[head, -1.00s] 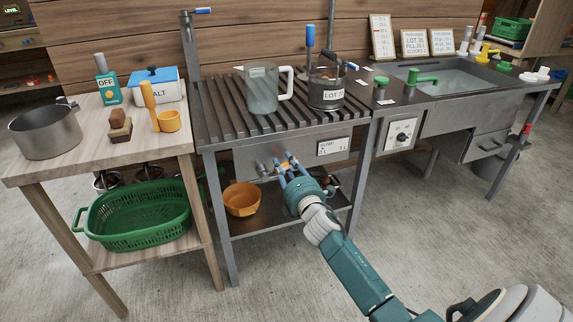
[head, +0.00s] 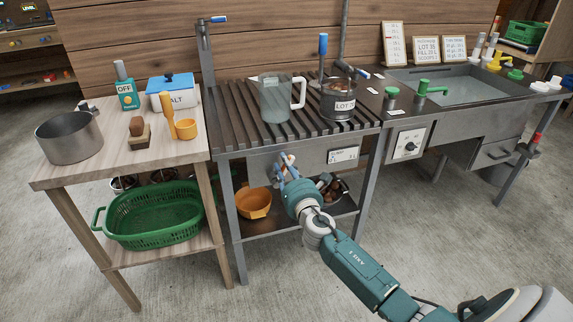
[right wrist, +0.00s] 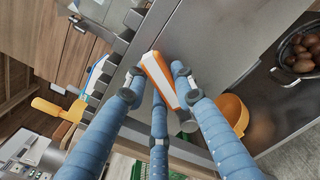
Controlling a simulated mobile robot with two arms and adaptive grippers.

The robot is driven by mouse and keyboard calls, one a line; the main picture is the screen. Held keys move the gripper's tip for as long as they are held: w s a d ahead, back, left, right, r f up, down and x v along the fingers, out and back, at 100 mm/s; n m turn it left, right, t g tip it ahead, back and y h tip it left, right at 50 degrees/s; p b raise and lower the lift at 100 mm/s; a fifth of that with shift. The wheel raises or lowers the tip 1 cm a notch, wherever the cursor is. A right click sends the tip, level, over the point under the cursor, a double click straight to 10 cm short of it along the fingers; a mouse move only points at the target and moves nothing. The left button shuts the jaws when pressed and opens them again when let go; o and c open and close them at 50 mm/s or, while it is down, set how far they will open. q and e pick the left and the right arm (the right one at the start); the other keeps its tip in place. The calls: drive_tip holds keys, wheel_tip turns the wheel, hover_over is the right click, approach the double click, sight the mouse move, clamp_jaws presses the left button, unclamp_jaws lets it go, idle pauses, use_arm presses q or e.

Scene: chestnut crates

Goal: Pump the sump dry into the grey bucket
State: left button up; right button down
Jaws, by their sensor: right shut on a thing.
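The front panel of the ribbed draining bench has a small white label (head: 343,154) that seems to read sump. My right gripper (head: 287,163) is at this panel, left of the label. In the right wrist view its blue fingers (right wrist: 160,95) are shut around an orange-and-white handle (right wrist: 156,72); the handle's far end is partly hidden by the fingers. A grey metal pot (head: 68,142) stands on the left table. My left gripper is not in view.
An orange bowl (head: 254,203) and a dark container of chestnuts (head: 328,189) are on the shelf below. A clear jug (head: 274,100) and a dark lot-labelled pot (head: 341,103) stand on the slats. A green basket (head: 153,216) is at lower left. The floor in front is clear.

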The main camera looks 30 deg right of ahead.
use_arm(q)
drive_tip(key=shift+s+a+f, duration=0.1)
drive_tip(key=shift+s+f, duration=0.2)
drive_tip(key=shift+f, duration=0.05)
use_arm(e)
drive_tip(key=shift+a, duration=0.1)
drive_tip(key=c, duration=1.4)
unclamp_jaws()
drive_tip(key=v, duration=1.2)
